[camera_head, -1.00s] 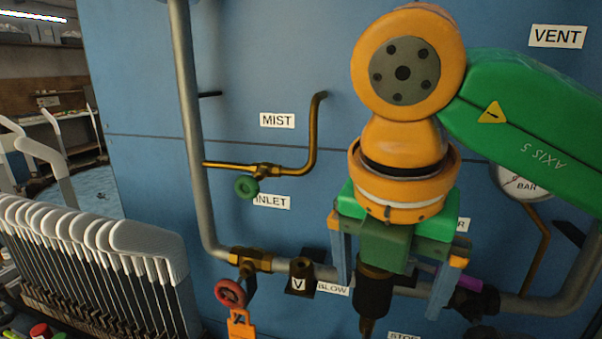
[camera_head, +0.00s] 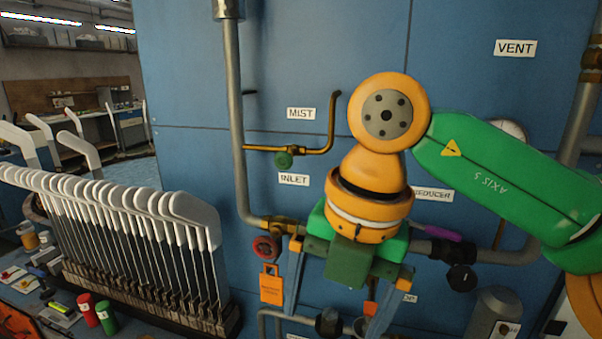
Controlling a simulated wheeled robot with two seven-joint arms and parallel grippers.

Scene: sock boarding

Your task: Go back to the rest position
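My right gripper (camera_head: 333,305) hangs in front of the blue panel, at the end of the green and orange arm that comes in from the right. Its two grey-blue fingers are spread wide apart, and I see nothing held between them. Its green palm hides part of the pipe and fittings behind it. My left gripper is not in view.
The blue panel (camera_head: 450,85) carries pipes, a green valve wheel (camera_head: 284,160), a red valve wheel (camera_head: 266,247) and an orange tag (camera_head: 271,284). A rack of white-topped sock boards (camera_head: 185,207) stands at the left. Red (camera_head: 88,309) and green (camera_head: 106,317) cylinders stand beside it.

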